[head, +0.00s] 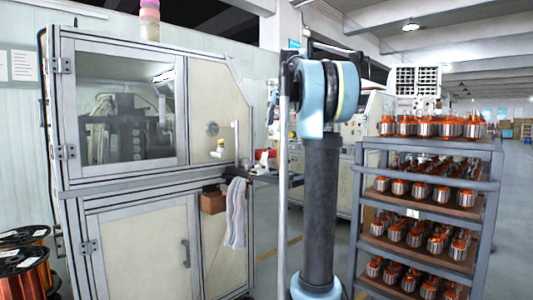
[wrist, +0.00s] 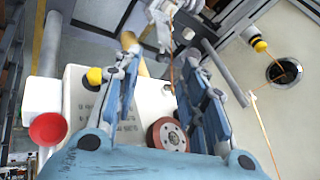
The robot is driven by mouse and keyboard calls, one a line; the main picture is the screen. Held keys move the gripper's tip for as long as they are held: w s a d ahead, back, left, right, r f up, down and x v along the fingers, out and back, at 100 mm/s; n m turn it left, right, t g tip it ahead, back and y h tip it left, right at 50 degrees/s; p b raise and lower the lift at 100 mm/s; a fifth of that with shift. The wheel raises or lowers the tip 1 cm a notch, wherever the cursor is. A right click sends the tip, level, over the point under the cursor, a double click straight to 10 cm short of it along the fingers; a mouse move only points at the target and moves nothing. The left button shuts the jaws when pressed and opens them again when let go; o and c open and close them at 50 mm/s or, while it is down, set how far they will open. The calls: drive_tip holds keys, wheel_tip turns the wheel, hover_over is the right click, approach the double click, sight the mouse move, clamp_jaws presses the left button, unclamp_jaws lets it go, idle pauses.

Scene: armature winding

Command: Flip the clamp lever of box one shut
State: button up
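My gripper (wrist: 160,55) shows in the wrist view with its two blue fingers spread apart and no object visibly clasped. Beyond the fingers is a white box (wrist: 75,108) with dark lettering, a yellow knob, a red cup-shaped part (wrist: 49,129) and a reddish-brown disc (wrist: 168,135). The disc appears between the lower parts of the fingers. A pale metal fitting (wrist: 160,18) with copper wire lies past the fingertips. I cannot tell which part is the clamp lever, or whether this is box one. In the head view my arm hides most of this area.
A cabinet machine (head: 130,190) with a window stands left. Its round opening (wrist: 284,72) has copper wire through it. A rack (head: 430,150) of several orange-and-silver armatures stands right. Wire spools (head: 25,270) sit lower left. A cloth (head: 234,212) hangs beside the machine.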

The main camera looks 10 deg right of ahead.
drive_tip(key=w+r, duration=0.1)
drive_tip(key=w, duration=0.1)
approach(267, 152)
drive_tip(key=x, duration=0.8)
drive_tip(key=shift+a, duration=0.1)
drive_tip(key=shift+c, duration=0.5)
drive_tip(key=shift+s, duration=0.1)
clamp_jaws()
drive_tip(key=shift+a+r, duration=0.1)
